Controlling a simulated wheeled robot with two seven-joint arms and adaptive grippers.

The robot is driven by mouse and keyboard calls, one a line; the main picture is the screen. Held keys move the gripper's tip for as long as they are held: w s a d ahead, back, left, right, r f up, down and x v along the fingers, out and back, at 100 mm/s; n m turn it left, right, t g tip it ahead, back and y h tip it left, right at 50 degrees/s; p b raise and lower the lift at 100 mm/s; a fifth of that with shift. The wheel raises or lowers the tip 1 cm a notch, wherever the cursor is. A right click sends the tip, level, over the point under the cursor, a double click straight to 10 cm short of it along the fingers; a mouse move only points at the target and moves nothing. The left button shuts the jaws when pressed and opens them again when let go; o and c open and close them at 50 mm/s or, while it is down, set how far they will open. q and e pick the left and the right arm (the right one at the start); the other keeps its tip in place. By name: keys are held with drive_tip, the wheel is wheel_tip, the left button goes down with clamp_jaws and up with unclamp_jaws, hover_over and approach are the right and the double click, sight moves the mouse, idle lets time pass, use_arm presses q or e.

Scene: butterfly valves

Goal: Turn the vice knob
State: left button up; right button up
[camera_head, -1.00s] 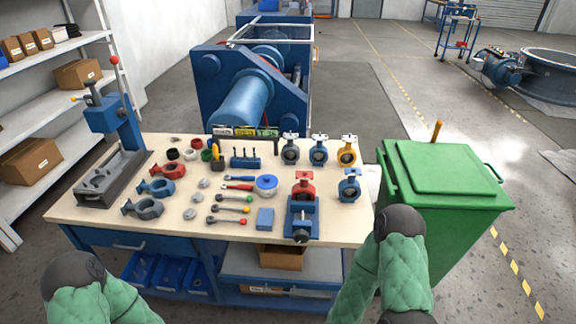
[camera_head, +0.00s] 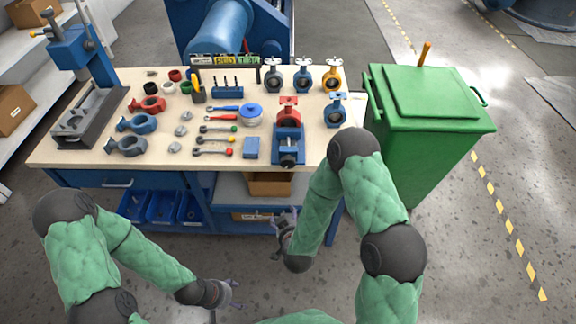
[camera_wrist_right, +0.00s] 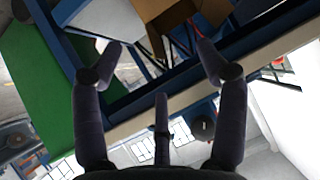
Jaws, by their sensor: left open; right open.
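The blue vice (camera_head: 289,146) stands at the front right part of the workbench, with a red valve body (camera_head: 288,113) held at its back end. Its dark round knob (camera_head: 288,161) faces the bench's front edge. My right gripper (camera_head: 283,222) is open and empty, below and in front of the bench edge, under the vice. In the right wrist view its fingers (camera_wrist_right: 160,60) are spread with the bench edge behind them. My left gripper (camera_head: 234,291) is open and empty, low in front of the bench, apart from everything.
The workbench (camera_head: 80,163) carries several valve bodies, wrenches, screwdrivers and a blue press (camera_head: 75,55) at the left. A green bin (camera_head: 425,130) stands close to the bench's right side, near my right arm. Floor in front is clear.

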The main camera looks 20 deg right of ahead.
wheel_tip(320, 180, up, 6)
drive_tip(key=w+t+h, duration=0.2)
drive_tip(key=t, duration=0.1)
drive_tip(key=t+h, duration=0.2)
drive_tip(key=t, duration=0.1)
approach(288, 165)
drive_tip(key=b+x, duration=0.3)
drive_tip(key=x, duration=0.6)
drive_tip(key=shift+w+d+f, duration=0.1)
drive_tip(key=shift+w+f, duration=0.05)
drive_tip(key=shift+w, duration=0.2)
